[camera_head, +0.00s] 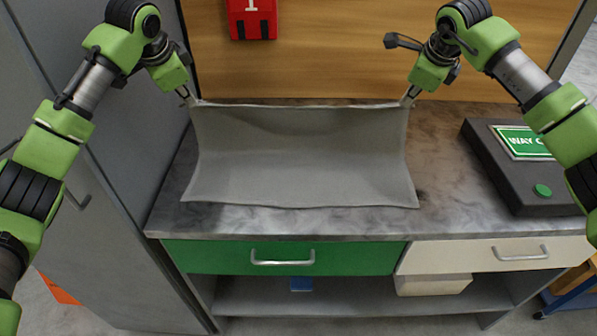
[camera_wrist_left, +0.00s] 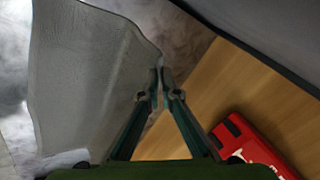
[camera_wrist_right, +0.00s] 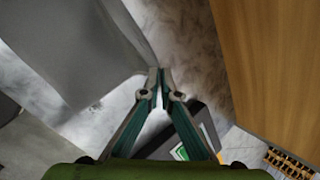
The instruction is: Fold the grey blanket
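The grey blanket (camera_head: 300,165) hangs with its far edge raised between my two grippers, and its near part lies on the marbled counter. My left gripper (camera_head: 191,101) is shut on the blanket's far left corner. In the left wrist view the fingertips (camera_wrist_left: 160,72) meet at the corner of the blanket (camera_wrist_left: 85,75). My right gripper (camera_head: 408,100) is at the far right corner and is shut on it. In the right wrist view its fingertips (camera_wrist_right: 159,75) pinch the edge of the blanket (camera_wrist_right: 85,50). The counter behind the raised edge is partly hidden.
A dark box with a green sign and green button (camera_head: 520,165) stands on the counter's right. A red box (camera_head: 252,18) is on the wooden back panel (camera_head: 330,50). A grey cabinet (camera_head: 110,150) borders the left. Bare counter (camera_head: 450,205) lies right of the blanket.

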